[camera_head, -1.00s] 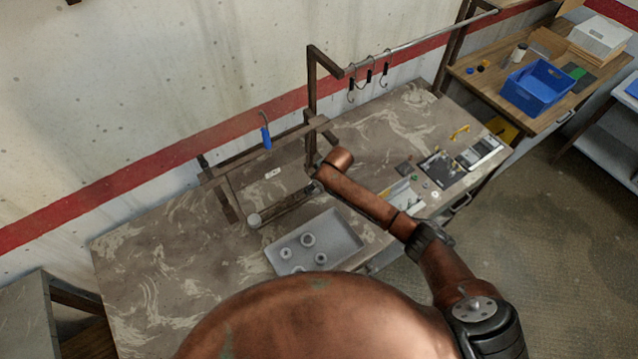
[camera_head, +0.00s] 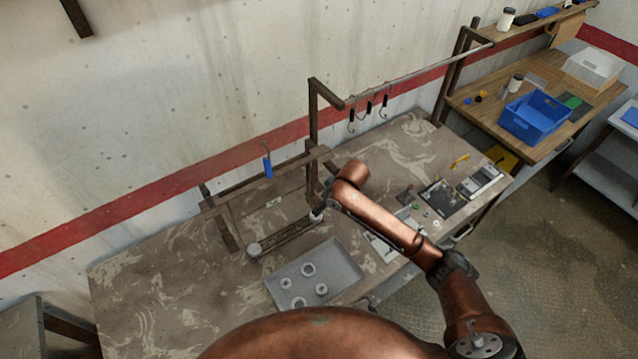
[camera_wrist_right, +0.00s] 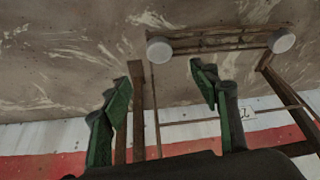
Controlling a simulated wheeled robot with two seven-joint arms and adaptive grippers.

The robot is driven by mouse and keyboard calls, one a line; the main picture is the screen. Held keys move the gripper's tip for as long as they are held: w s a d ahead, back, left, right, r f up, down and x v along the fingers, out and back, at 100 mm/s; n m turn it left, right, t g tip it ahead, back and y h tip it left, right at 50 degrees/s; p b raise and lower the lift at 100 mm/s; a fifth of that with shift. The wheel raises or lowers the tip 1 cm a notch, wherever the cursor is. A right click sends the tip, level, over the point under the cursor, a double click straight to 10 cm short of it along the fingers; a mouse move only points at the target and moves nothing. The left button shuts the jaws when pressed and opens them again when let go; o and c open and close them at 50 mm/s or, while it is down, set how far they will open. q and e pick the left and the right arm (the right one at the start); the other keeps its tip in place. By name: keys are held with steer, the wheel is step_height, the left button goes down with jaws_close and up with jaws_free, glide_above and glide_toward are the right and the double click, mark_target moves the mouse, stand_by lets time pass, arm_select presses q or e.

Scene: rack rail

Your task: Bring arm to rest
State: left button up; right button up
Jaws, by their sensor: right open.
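Beyond the fingertips is a wooden rail with round white end caps (camera_wrist_right: 283,41), apart from the fingers in the picture. In the head view this low rail (camera_head: 286,234) lies on the bench beside a brown frame, left of my arm. My left gripper is not in view.
A grey tray (camera_head: 342,268) with several rings sits in front of the rail. A blue-handled hook (camera_head: 267,166) hangs on the brown frame. Black hooks (camera_head: 368,108) hang from a rod behind. A blue bin (camera_head: 535,116) stands on the right-hand table. The bench's left side is clear.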

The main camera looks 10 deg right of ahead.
steer(key=shift+s, duration=0.1)
steer(key=s+f, duration=0.5)
steer(key=s, duration=0.3)
steer(key=s+d+f+m+h, duration=0.1)
steer(key=s+d+m, duration=0.1)
steer(key=s+d, duration=0.65)
steer(key=s+d+f+m+h, duration=0.15)
steer(key=s+d, duration=0.35)
steer(key=s, duration=0.7)
steer(key=s+d+m+h, duration=0.1)
steer(key=s+d+m, duration=0.2)
steer(key=s+d, duration=0.55)
steer(key=s+a+f+g+b, duration=0.2)
steer(key=f+b, duration=0.6)
steer(key=f, duration=2.8)
steer(key=s+f+b, duration=0.3)
steer(key=s+f, duration=0.7)
steer(key=f, duration=0.3)
steer(key=s+a+f+n+b, duration=0.1)
steer(key=s+f+b, duration=0.2)
steer(key=s+f, duration=0.7)
step_height(320, 180, down, 3)
steer(key=shift+s+a+f+g+y, duration=0.2)
steer(key=shift+g+y, duration=0.1)
steer(key=shift+y, duration=0.15)
